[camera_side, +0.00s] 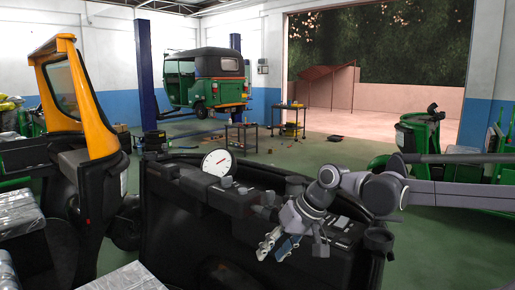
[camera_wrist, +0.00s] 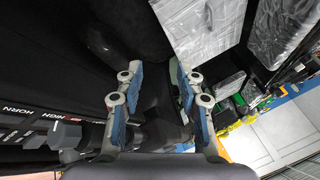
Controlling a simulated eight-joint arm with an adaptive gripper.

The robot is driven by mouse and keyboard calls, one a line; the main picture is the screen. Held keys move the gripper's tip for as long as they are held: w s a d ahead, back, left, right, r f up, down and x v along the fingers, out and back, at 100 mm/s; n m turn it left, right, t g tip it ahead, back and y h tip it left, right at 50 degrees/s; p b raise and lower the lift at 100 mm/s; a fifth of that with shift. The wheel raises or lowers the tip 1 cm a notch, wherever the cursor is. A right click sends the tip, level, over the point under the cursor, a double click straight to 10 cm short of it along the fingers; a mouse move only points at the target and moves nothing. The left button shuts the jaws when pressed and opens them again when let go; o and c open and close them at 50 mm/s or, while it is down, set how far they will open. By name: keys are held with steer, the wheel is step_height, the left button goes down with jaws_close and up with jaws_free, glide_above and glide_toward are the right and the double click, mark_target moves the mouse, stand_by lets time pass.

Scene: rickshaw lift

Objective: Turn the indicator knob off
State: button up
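My gripper (camera_side: 274,246) hangs over the near side of a black dashboard (camera_side: 185,190) in the side view, its fingers pointing down and left. In the wrist view my gripper (camera_wrist: 156,88) is open, with two blue-padded fingers apart and nothing between them. A row of dark switches (camera_wrist: 68,133) with white labels, HORN and HIGH among them, lies left of the fingers in the wrist view. Small black knobs (camera_side: 226,181) show on the dashboard near the gauge in the side view. I cannot tell which one is the indicator knob or its setting.
A round white gauge (camera_side: 217,163) stands on the dashboard. A yellow windscreen frame (camera_side: 88,95) rises at left. Plastic-wrapped seats (camera_wrist: 198,32) lie beyond the fingers in the wrist view.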

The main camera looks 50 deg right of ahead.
steer(key=shift+o, duration=0.3)
steer(key=shift+s+f, duration=0.1)
steer(key=o, duration=0.4)
step_height(320, 180, up, 18)
steer(key=n+g+h, duration=0.1)
steer(key=g+h, duration=0.1)
steer(key=h, duration=0.1)
glide_above(227, 177)
steer(key=s+a, duration=0.2)
steer(key=s, duration=0.2)
steer(key=x, duration=1)
steer(key=shift+w+d+f, duration=0.15)
steer(key=shift+d+f, duration=0.05)
steer(key=shift+d, duration=0.25)
steer(key=c, duration=1.1)
